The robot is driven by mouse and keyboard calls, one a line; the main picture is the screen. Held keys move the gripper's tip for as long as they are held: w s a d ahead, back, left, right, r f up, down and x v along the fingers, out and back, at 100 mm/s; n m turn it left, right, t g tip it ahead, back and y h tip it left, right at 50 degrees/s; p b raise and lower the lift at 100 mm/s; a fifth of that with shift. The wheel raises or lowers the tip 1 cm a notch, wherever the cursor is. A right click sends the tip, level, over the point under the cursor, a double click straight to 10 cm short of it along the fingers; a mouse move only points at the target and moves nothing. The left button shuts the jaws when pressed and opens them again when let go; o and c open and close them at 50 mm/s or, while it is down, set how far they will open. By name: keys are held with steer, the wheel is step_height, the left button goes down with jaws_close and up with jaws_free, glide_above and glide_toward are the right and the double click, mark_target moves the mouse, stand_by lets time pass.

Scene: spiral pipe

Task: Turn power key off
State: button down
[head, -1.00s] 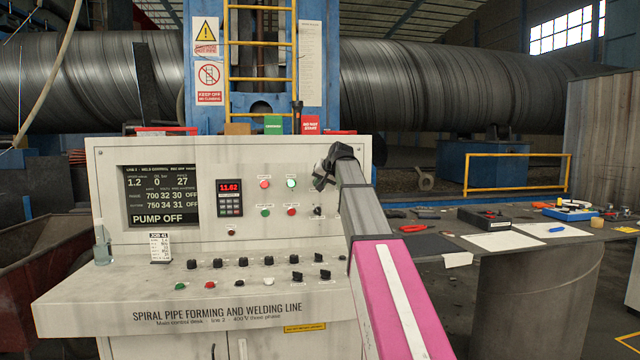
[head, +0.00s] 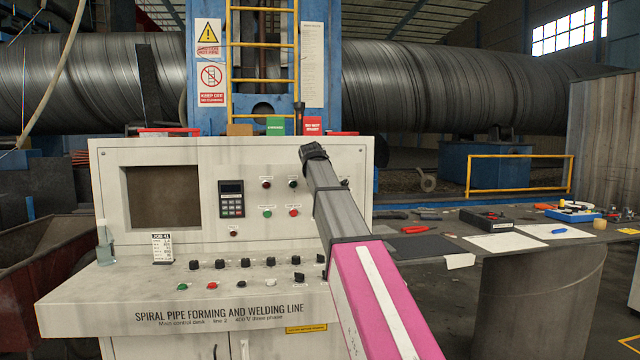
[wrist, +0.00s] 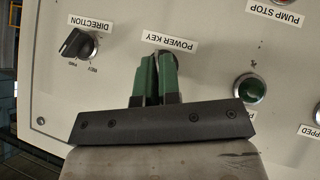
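In the wrist view, my gripper's green fingers (wrist: 157,80) are close together on the panel, right below the POWER KEY label (wrist: 168,43). They appear closed on the power key, which is almost wholly hidden between them. Which way the key is turned cannot be seen. In the head view my arm covers the key and the gripper. The display screen (head: 163,197) on the control desk (head: 200,310) is dark and blank. The small keypad unit (head: 231,198) shows no lit digits.
A black DIRECTION knob (wrist: 77,44) is left of the fingers in the wrist view. A green button (wrist: 250,89) is close to their right. Several knobs line the desk ledge. A side table (head: 465,225) with tools stands at the right.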

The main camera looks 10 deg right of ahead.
steer(key=shift+w+f+n+h, duration=0.1)
steer(key=shift+f+n+h, duration=0.1)
steer(key=shift+n+h, duration=0.15)
steer(key=shift+h, duration=0.25)
steer(key=c, duration=1.5)
jaws_free()
steer(key=shift+o, duration=0.9)
steer(key=shift+w+f, duration=0.15)
steer(key=v, duration=1.1)
